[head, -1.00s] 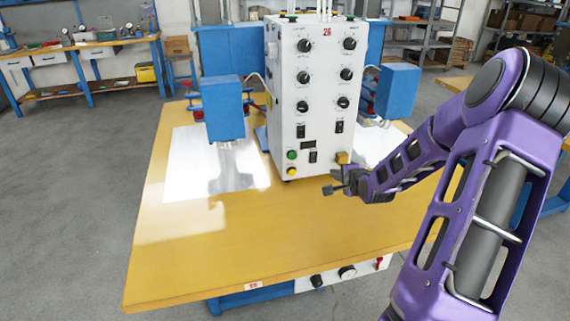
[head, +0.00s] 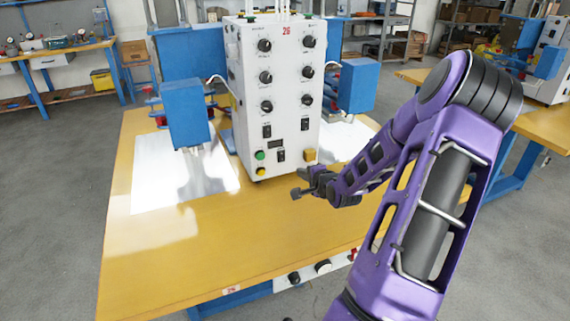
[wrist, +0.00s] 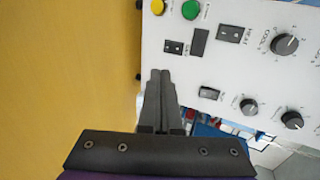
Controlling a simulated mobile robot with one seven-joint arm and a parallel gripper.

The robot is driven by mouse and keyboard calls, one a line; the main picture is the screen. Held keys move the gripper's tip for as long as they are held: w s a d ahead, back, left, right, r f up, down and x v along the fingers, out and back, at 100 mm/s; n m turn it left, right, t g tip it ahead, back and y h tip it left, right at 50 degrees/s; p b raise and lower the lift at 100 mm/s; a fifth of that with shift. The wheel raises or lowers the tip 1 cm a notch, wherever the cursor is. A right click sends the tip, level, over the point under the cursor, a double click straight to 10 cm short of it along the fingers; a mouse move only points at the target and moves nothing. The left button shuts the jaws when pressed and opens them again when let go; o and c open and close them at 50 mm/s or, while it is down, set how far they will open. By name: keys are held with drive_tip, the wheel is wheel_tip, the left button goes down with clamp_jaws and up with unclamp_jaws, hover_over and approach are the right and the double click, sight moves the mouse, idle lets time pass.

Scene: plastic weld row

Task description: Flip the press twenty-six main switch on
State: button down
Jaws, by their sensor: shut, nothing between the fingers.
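The white press cabinet (head: 245,95), marked 26 in red, stands on the yellow table. Its front bears three black rocker switches: upper left (head: 267,131), upper right (head: 305,124) and lower middle (head: 281,155). A yellow block (head: 310,156) sits at the lower right corner. I cannot read which is the main switch or how the rockers are set. My gripper (head: 297,193) is shut and empty, in front of and below the block in the head view. In the wrist view my gripper (wrist: 160,72) overlaps the panel's edge and hides the block's area.
Green (head: 260,155) and yellow (head: 261,171) buttons sit at the panel's lower left, with knobs above. Blue press heads (head: 185,113) (head: 358,86) flank the cabinet. The yellow tabletop (head: 200,250) is clear in front. A red-handled control (head: 353,255) is on the table's front edge.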

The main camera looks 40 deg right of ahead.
drive_tip(key=b, duration=0.2)
approach(282, 157)
drive_tip(key=w+d+f, duration=0.1)
drive_tip(key=w+f, duration=0.3)
drive_tip(key=shift+w+d+f, duration=0.15)
drive_tip(key=shift+w+d, duration=0.05)
drive_tip(key=shift+w, duration=0.6)
drive_tip(key=shift+w, duration=0.15)
drive_tip(key=shift+w+r+p, duration=0.1)
drive_tip(key=shift+r+p, duration=0.55)
drive_tip(key=shift+r, duration=0.2)
